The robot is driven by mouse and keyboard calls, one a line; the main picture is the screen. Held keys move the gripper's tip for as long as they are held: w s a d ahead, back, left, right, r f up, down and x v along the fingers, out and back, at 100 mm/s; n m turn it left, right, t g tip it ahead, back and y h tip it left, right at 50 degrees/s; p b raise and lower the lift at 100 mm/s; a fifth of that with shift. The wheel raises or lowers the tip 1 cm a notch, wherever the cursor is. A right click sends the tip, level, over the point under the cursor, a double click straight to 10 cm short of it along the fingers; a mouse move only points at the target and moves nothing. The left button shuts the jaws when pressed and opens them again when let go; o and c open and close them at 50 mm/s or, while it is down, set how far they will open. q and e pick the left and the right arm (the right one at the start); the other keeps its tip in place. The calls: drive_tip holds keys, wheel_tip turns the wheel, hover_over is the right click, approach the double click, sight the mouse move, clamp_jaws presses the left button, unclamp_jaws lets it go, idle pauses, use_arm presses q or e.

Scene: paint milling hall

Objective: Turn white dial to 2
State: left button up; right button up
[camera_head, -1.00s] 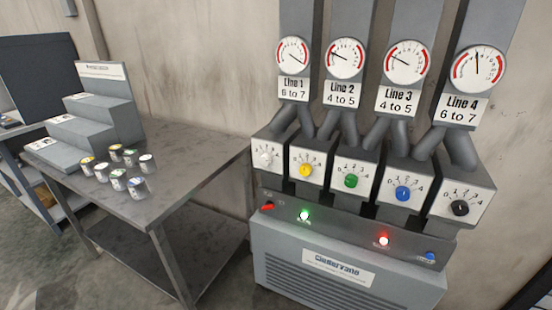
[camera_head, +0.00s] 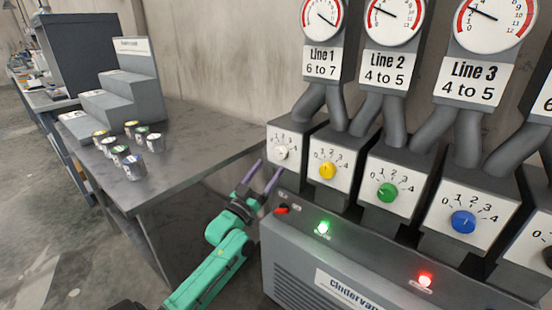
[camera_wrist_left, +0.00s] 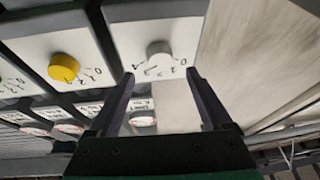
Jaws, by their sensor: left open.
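The white dial (camera_head: 281,153) is a small round knob on the white plate of the leftmost control box, under the Line 1 gauge. Its printed scale runs around it; I cannot read surely which number it points to. In the left wrist view the white dial (camera_wrist_left: 158,52) appears upside down, beyond and between the fingertips. My left gripper (camera_head: 269,169) is open and empty, just in front of and below the dial, apart from it. Its two dark fingers (camera_wrist_left: 160,78) frame the dial in the wrist view. My right gripper is out of view.
Yellow (camera_head: 327,170), green (camera_head: 387,192) and blue (camera_head: 463,222) dials sit in a row to the right. Below are a red switch (camera_head: 282,209), a green lamp (camera_head: 323,228) and a red lamp (camera_head: 425,280). A metal table (camera_head: 205,150) with several small cans stands left.

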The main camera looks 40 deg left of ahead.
sight(278, 155)
use_arm(q)
drive_tip(key=x, duration=0.5)
drive_tip(key=shift+w, duration=0.15)
clamp_jaws()
drive_tip(key=shift+d+r+n+p, duration=0.1)
drive_tip(key=shift+r+n+p, duration=0.1)
drive_tip(key=shift+n+p, duration=0.45)
drive_tip(key=n+g+y+p, duration=0.1)
drive_tip(key=n+p, duration=0.2)
drive_tip(key=p, duration=0.1)
drive_tip(key=n+g+y+p, duration=0.1)
drive_tip(key=n+y+p, duration=0.1)
drive_tip(key=n+p, duration=0.2)
drive_tip(key=n+g+y+p, duration=0.1)
drive_tip(key=n+p, duration=0.3)
drive_tip(key=p, duration=0.1)
drive_tip(key=shift+d+r, duration=0.15)
drive_tip(key=shift+r, duration=0.2)
drive_tip(key=shift+f+n+g+y+p, duration=0.1)
drive_tip(key=shift+n+g+y+p, duration=0.4)
drive_tip(key=shift+n+p, duration=0.6)
drive_tip(key=shift+f+n+g+p, duration=0.15)
drive_tip(key=shift+n+g+p, duration=0.15)
drive_tip(key=shift+n+p, duration=0.15)
unclamp_jaws()
